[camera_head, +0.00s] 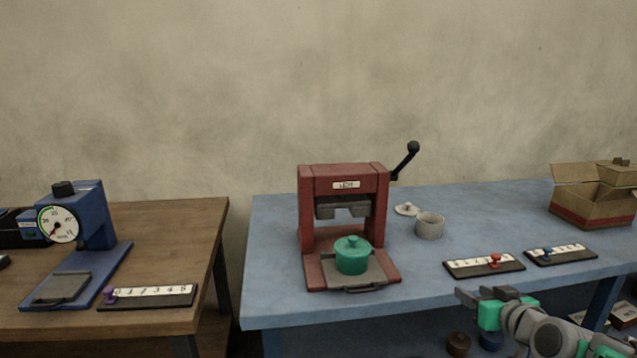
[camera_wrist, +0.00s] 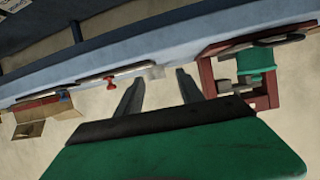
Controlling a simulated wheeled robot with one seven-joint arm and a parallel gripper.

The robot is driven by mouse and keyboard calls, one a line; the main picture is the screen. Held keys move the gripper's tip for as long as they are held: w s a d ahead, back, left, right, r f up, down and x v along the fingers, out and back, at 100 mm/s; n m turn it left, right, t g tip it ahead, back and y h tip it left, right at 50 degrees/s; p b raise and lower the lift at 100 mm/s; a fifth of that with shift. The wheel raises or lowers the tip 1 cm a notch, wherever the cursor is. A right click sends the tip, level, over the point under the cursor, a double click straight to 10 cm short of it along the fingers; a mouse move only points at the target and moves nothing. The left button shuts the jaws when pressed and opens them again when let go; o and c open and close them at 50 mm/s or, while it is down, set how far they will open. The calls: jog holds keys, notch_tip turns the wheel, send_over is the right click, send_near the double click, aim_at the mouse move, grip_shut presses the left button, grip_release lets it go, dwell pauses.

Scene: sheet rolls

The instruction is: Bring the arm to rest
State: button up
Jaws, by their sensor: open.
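My gripper (camera_head: 478,297) is at the lower right of the head view, at the front edge of the blue table (camera_head: 270,285). In the wrist view its two fingers (camera_wrist: 158,82) stand apart with nothing between them. My arm runs from it toward the lower right corner of the head view. The table and the things on it appear upside down in the wrist view.
A red press (camera_head: 343,185) stands on the blue table with a green lidded pot (camera_head: 352,256) on its plate. A grey cup (camera_head: 429,226), two number strips (camera_head: 484,262) and an open cardboard box (camera_head: 590,205) stand rightward. A blue dial gauge (camera_head: 90,215) stands on the wooden table (camera_head: 170,225).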

jog(key=s+a+r+n+g+p, duration=0.1)
jog(key=s+a+r+g+p, duration=0.25)
jog(key=a+p, duration=0.4)
jog(key=s+a+r+g+p, duration=0.35)
jog(key=a+p, duration=0.25)
jog(key=a, duration=0.3)
jog(key=s+a+r+g+p, duration=0.1)
jog(key=s+a+p, duration=0.1)
jog(key=s, duration=0.4)
jog(key=s+a+r+m+g+p, duration=0.1)
jog(key=s+a+r+g+p, duration=0.1)
jog(key=s+p, duration=0.2)
jog(key=s, duration=0.2)
jog(key=shift+s+a+r+g, duration=0.25)
jog(key=shift+s+g, duration=0.05)
jog(key=shift+s, duration=0.05)
dwell(0.4)
